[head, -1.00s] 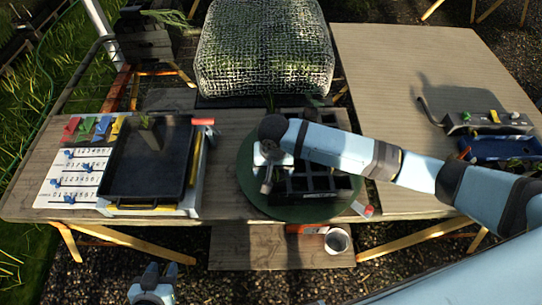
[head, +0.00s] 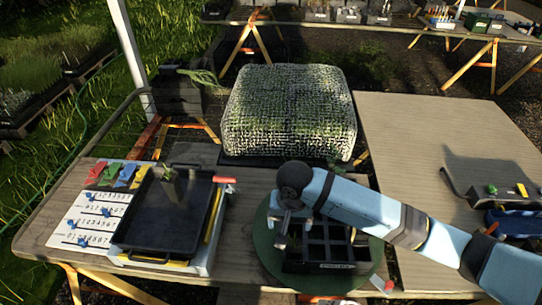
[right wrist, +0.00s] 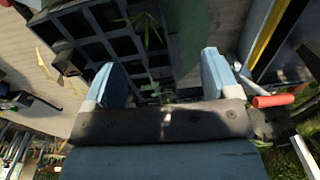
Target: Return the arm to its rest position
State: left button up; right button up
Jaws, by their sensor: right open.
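My right arm reaches in from the right in the head view, and its gripper (head: 284,222) hangs over the left part of a black pot tray (head: 330,268) on a round green turntable (head: 262,240). In the right wrist view my right gripper (right wrist: 162,85) has its two blue fingers wide apart with nothing gripped between them. The tray's square cells (right wrist: 100,45) lie beyond the fingers, with a thin green seedling (right wrist: 150,30) among them. My left gripper does not show in the head view now.
A black tray (head: 150,235) with one small plant stands left, beside a numbered board (head: 95,220) with coloured clips. A mesh-covered block (head: 290,110) stands behind. The right table (head: 430,140) is largely bare, with a grey device (head: 490,180) at its right.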

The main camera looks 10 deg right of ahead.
jog(key=s+a+n+t+y, duration=0.1)
jog(key=s+a+n+y, duration=0.15)
jog(key=s, duration=0.65)
jog(key=s+d+n+t+h, duration=0.2)
jog(key=s+d+n+h, duration=0.1)
jog(key=s+d, duration=1.2)
jog(key=w+a+f+t+y, duration=0.1)
jog(key=w+a+f+t, duration=0.2)
jog(key=f, duration=0.3)
jog(key=w+a+f+t+y, duration=0.2)
jog(key=w+a+f+t, duration=0.1)
jog(key=f, duration=0.4)
jog(key=shift+w+f+n+t, duration=0.25)
jog(key=shift+w+n+t, duration=0.15)
jog(key=shift+t, duration=0.3)
